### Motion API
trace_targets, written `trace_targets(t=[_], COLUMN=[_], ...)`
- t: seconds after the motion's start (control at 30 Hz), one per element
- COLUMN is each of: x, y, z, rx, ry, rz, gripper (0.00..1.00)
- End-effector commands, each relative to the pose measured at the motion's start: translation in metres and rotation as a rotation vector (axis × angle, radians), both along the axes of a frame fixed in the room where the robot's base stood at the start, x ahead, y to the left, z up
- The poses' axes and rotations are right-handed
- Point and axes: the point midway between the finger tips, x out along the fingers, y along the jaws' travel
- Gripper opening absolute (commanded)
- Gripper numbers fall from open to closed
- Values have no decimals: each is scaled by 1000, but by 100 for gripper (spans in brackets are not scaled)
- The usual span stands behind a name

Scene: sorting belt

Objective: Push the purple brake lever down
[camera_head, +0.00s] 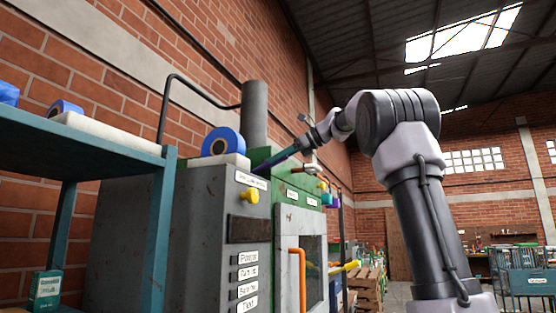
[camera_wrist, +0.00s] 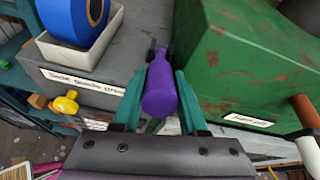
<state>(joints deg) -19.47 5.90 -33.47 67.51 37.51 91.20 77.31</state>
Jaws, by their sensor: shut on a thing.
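The purple brake lever (camera_wrist: 160,92) lies between the two teal fingers of my gripper (camera_wrist: 160,76) in the wrist view. Its thick rounded end points toward the camera, and its narrower far part runs into the gap between a grey cabinet and a green cabinet. My gripper is shut on the lever. In the head view, the lever (camera_head: 277,160) shows as a slanted dark purple bar above the cabinets, with my gripper (camera_head: 290,152) at its upper right end. The lever's pivot is hard to make out.
The grey cabinet (camera_head: 205,213) bears a blue roll (camera_head: 224,141) in a white tray and a yellow knob (camera_head: 252,196). The green cabinet (camera_wrist: 250,58) stands close on the right, with an orange handle (camera_head: 302,275). A teal shelf (camera_head: 85,140) stands at left.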

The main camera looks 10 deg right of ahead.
Motion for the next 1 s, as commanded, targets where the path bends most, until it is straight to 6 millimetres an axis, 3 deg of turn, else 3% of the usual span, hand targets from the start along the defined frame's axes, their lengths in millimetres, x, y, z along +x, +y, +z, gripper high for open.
trace_targets(t=[0.47,1.0], x=[-3,-5], y=[-3,-9], z=[-8,-64], rx=[58,399], ry=[-38,-280], rz=[-1,-6], gripper=[0,0])
